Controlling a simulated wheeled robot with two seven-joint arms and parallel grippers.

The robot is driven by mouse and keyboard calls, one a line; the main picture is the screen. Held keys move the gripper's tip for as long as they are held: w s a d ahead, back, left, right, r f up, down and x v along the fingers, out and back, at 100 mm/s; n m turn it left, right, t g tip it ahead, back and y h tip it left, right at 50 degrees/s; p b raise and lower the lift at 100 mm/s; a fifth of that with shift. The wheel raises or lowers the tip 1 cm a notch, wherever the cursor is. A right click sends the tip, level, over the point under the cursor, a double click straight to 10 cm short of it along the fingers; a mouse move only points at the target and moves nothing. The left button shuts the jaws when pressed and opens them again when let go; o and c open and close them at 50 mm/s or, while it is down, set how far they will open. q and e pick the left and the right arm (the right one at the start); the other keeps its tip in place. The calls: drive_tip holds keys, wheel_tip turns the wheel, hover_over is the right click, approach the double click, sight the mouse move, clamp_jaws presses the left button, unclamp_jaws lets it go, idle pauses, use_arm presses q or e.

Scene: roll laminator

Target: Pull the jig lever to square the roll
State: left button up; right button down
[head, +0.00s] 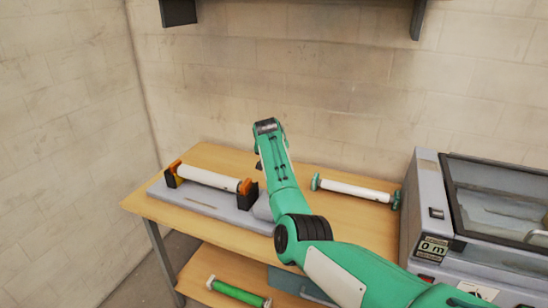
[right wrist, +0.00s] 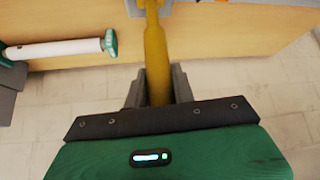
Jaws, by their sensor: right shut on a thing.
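The jig is a grey base plate (head: 188,198) with black end brackets on the left of the table. It holds a white roll (head: 208,178) with orange ends, lying lengthwise between the brackets. The yellow jig lever (right wrist: 155,50) shows in the right wrist view, running from the top edge down between the fingers. My right gripper (right wrist: 158,80) is shut on this lever, with one grey finger on each side. In the head view my right arm reaches across the table beside the jig and hides the fingers and the lever. My left gripper is not in view.
A second white roll (head: 355,190) with green ends lies right of my arm. The grey laminator (head: 426,210) stands at the right. A green roll (head: 238,291) lies on the lower shelf. The table (head: 160,213) has a bare strip along its front left edge.

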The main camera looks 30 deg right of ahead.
drive_tip(key=c, duration=1.4)
unclamp_jaws()
drive_tip(key=shift+c, duration=0.2)
drive_tip(key=shift+o, duration=1.4)
drive_tip(key=shift+w+d, duration=0.1)
drive_tip(key=shift+f, duration=0.1)
drive_tip(key=b+v, duration=0.4)
drive_tip(key=v, duration=0.9)
drive_tip(key=shift+r+b, duration=0.3)
drive_tip(key=shift+r, duration=0.1)
